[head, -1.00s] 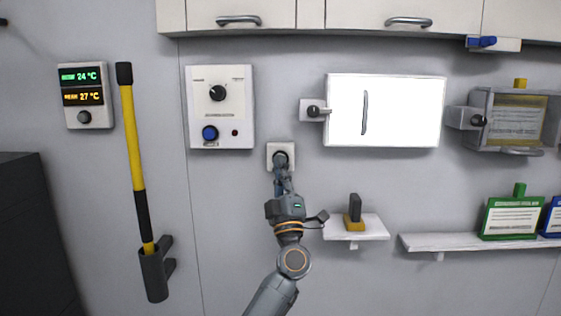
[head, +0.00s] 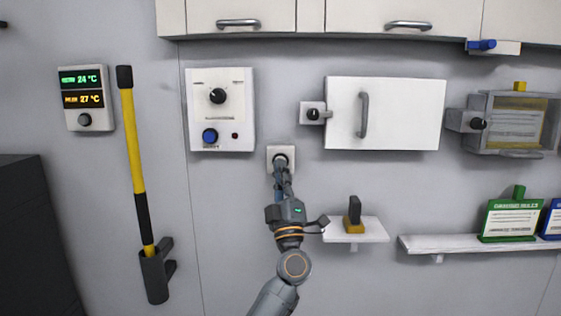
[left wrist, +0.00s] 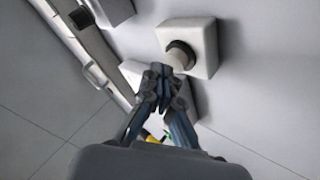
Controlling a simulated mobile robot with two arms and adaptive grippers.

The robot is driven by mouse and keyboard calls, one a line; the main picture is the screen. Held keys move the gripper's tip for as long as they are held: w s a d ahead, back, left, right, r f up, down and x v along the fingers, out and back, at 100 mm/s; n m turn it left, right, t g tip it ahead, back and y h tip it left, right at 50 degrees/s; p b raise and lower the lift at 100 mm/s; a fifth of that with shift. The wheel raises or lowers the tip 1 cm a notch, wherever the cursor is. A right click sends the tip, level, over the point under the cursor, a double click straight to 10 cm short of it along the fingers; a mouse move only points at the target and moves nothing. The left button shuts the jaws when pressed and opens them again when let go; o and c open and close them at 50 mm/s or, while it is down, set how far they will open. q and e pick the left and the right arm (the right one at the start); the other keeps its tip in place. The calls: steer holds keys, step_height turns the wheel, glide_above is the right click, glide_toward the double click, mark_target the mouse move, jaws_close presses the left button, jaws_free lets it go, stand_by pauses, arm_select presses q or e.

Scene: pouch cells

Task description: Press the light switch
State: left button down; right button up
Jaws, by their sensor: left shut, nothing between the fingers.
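The light switch is a small white square plate (head: 273,150) on the wall, with a round button in a dark ring. In the left wrist view the plate (left wrist: 203,40) is at the top, with the pale button (left wrist: 178,60) standing out from it. My left gripper (head: 281,166) is shut and empty, its fingertips right in front of the button and covering part of it. In the left wrist view the closed fingertips (left wrist: 161,75) are at the button's end; I cannot tell whether they touch. My right gripper is not in view.
A control panel (head: 236,125) with a knob and blue button is up left of the switch. A white door (head: 405,115) with a handle is up right. A small shelf (head: 372,232) holds a dark upright thing. A yellow-black pole (head: 133,140) hangs left.

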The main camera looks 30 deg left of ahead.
arm_select(q)
steer(key=shift+s, duration=0.1)
steer(key=shift+d, duration=0.1)
steer(key=s+d+p, duration=0.3)
steer(key=s, duration=0.2)
stand_by(0.5)
stand_by(0.3)
